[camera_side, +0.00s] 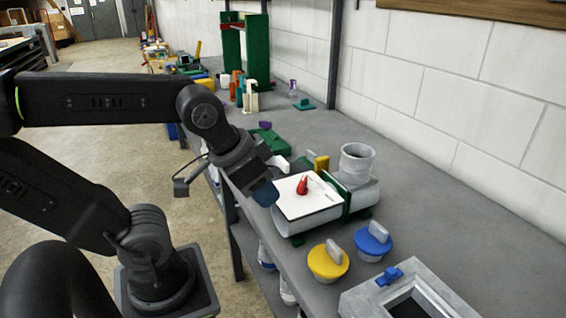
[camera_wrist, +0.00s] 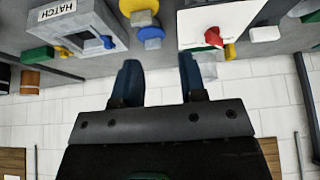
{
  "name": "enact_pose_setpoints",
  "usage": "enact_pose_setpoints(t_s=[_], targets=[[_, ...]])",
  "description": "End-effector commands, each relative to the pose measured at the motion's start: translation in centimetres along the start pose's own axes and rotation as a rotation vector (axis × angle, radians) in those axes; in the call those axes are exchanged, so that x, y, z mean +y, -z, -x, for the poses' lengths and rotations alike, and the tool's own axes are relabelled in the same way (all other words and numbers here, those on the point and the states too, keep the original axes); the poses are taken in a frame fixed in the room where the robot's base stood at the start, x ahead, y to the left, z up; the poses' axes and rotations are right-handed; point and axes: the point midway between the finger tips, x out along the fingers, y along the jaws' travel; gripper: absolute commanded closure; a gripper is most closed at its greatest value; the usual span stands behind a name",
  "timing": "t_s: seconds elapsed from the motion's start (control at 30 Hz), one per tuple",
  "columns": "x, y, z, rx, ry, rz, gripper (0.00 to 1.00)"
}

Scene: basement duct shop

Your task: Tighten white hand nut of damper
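The damper is a pale round duct section (camera_side: 304,222) with a green collar, lying on the bench. A white plate (camera_side: 290,203) tops it, with a red pointed piece (camera_side: 302,186) standing on the plate; the plate (camera_wrist: 195,22) and red piece (camera_wrist: 213,37) also show in the wrist view. I cannot make out a separate white hand nut on the white plate. My gripper (camera_side: 265,193) is just left of the plate in the side view, apparently above the bench edge. In the wrist view its blue fingers (camera_wrist: 159,88) are wide apart with nothing between them.
A yellow cap (camera_side: 326,264), a blue cap (camera_side: 373,241) and a grey hatch box (camera_side: 408,291) stand on the near side. An upright grey pipe (camera_side: 356,163) and a yellow block (camera_side: 321,164) are behind the plate. A white piece (camera_wrist: 265,33) lies beyond. The block wall bounds the bench.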

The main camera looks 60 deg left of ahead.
Motion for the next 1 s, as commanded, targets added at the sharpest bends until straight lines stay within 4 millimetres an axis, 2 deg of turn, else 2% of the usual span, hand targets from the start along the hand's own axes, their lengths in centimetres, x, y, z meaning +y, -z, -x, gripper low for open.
enact_pose_setpoints(t_s=[0.13, 0.27, 0.4, 0.53, 0.6, 0.73, 0.83, 1.0], targets=[[-1.2, 2.1, 0.2, -0.047, 0.028, 0.145, 0.62], [-4.1, 6.0, 0.3, -0.134, 0.088, 0.440, 0.62], [-8.8, 10.2, -0.2, -0.232, 0.177, 0.820, 0.62], [-13.4, 12.8, -1.1, -0.307, 0.264, 1.141, 0.62], [-15.6, 13.7, -1.6, -0.336, 0.304, 1.279, 0.62], [-18.4, 14.6, -2.2, -0.370, 0.359, 1.454, 0.62], [-19.4, 14.8, -2.5, -0.382, 0.380, 1.518, 0.62], [-19.6, 14.2, -3.5, -0.386, 0.386, 1.534, 0.62]])
